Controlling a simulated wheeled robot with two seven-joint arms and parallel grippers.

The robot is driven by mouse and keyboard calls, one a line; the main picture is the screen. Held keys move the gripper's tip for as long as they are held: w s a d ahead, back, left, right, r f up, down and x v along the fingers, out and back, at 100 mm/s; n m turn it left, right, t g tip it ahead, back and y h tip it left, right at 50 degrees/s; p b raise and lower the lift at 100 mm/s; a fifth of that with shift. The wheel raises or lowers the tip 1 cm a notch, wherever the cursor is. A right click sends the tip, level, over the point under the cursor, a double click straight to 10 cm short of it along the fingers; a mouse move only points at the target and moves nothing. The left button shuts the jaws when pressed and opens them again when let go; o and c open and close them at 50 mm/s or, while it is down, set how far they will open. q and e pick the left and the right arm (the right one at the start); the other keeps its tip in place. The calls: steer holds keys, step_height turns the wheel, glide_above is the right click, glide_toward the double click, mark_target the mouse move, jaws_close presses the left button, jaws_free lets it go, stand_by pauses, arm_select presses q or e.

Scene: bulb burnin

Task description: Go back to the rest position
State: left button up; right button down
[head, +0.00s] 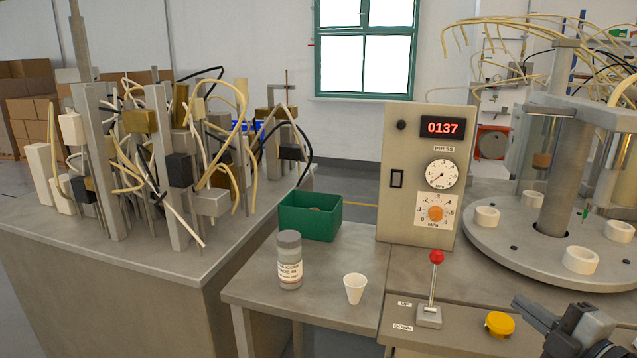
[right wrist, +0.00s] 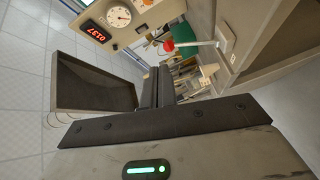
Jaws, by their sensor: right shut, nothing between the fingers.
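My right gripper (head: 522,306) shows at the lower right of the head view, above the near edge of the bench, right of the yellow button (head: 499,323). In the right wrist view its dark fingers (right wrist: 159,86) are together with nothing between them. My left gripper is not in view.
The press panel (head: 395,222) reads 0137. A labelled bottle (head: 290,262), a white cup (head: 355,288) and a green bin (head: 324,224) stand on the bench (head: 320,315). A round turntable (head: 510,262) with white rings is at right. The bench's front middle is clear.

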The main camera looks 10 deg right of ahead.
steer(key=s+a+f+m+g+h, duration=0.1)
steer(key=s+a+f+m+g, duration=0.2)
steer(key=f, duration=0.5)
steer(key=s+a+f+m+h, duration=0.1)
steer(key=s+a+f+m, duration=0.1)
steer(key=a+f+m, duration=0.4)
steer(key=s+a+f+m+g+y, duration=0.1)
steer(key=s+a+f, duration=0.1)
steer(key=a, duration=0.4)
steer(key=s+a+f+m+g+y, duration=0.1)
steer(key=s+a+f+m+g, duration=0.1)
steer(key=a+f, duration=0.2)
steer(key=s+a+f+m+g+y, duration=0.1)
steer(key=s+a+f, duration=0.1)
steer(key=a, duration=0.7)
steer(key=shift+s+a+f+m, duration=0.2)
steer(key=shift+s+f+m, duration=0.1)
steer(key=shift+f, duration=0.45)
